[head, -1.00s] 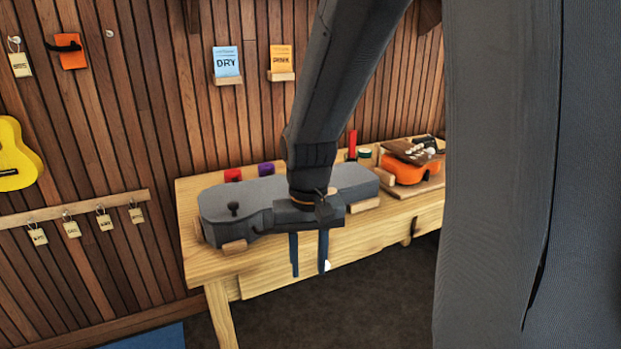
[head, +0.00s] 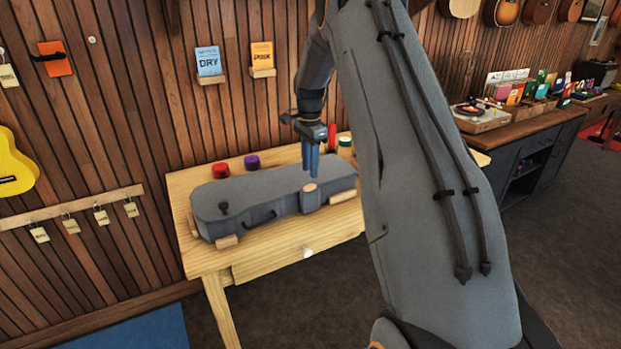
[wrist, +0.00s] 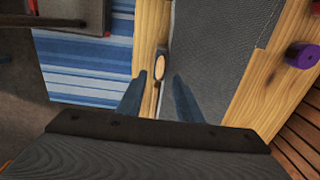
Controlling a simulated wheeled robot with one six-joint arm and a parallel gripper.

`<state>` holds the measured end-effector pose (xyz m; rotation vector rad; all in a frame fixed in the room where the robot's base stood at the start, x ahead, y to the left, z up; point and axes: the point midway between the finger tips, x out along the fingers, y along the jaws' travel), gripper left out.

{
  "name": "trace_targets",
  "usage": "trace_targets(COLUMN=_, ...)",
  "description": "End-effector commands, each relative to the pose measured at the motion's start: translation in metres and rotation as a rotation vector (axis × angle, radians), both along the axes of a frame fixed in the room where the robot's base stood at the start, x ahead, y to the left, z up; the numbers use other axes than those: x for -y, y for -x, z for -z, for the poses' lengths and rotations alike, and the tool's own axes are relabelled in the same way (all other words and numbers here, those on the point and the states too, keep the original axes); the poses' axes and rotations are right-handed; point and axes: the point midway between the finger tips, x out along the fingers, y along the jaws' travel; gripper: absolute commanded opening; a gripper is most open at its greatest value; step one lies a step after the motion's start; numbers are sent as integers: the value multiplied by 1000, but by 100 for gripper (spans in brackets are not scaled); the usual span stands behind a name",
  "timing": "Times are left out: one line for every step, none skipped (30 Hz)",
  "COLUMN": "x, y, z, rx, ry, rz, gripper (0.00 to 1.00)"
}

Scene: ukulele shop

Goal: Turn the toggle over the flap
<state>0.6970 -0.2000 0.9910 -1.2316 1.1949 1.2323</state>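A grey ukulele case (head: 250,190) lies on the wooden workbench. A flap (head: 311,201) hangs over its front edge, with an oval pale wooden toggle (head: 309,187) on it. In the wrist view the toggle (wrist: 160,64) lies just beyond and between my fingertips, along the edge of the grey case (wrist: 215,60). My gripper (head: 311,168) points down with its blue fingers just above the toggle end of the case. In the wrist view my gripper (wrist: 159,78) is open, with nothing between its fingers. Whether a fingertip touches anything is unclear.
Wooden blocks (head: 227,240) sit against the case. Red (head: 221,170) and purple (head: 252,162) round items stand behind it, with a red upright item (head: 332,138) near my gripper. The bench drawer has a white knob (head: 308,252). My arm hides the bench's right part.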

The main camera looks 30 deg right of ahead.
Motion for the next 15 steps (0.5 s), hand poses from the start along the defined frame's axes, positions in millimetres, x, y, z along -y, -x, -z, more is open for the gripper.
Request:
trace_targets(x=-1, y=2, z=8, rx=-4, ry=-1, rz=-1, gripper=33)
trace_targets(x=-1, y=2, z=12, rx=-4, ry=-1, rz=-1, gripper=33)
trace_targets(x=0, y=2, z=19, rx=-4, ry=-1, rz=-1, gripper=33)
trace_targets(x=0, y=2, z=24, rx=-3, ry=-1, rz=-1, gripper=33)
trace_targets(x=-1, y=2, z=28, rx=-3, ry=-1, rz=-2, gripper=33)
trace_targets(x=-1, y=2, z=34, rx=-3, ry=-1, rz=-2, gripper=33)
trace_targets(x=-1, y=2, z=38, rx=-2, ry=-1, rz=-2, gripper=33)
trace_targets(x=-1, y=1, z=41, rx=-2, ry=-1, rz=-2, gripper=33)
trace_targets(x=-1, y=1, z=46, rx=-2, ry=-1, rz=-2, gripper=33)
trace_targets(x=-1, y=1, z=49, rx=-2, ry=-1, rz=-2, gripper=33)
trace_targets(x=-1, y=1, z=51, rx=-2, ry=-1, rz=-3, gripper=33)
trace_targets(x=-1, y=1, z=54, rx=0, ry=0, rz=-3, gripper=33)
trace_targets(x=-1, y=1, z=55, rx=0, ry=0, rz=-3, gripper=33)
trace_targets(x=-1, y=1, z=57, rx=0, ry=0, rz=-3, gripper=33)
trace_targets(x=-1, y=1, z=58, rx=0, ry=0, rz=-3, gripper=33)
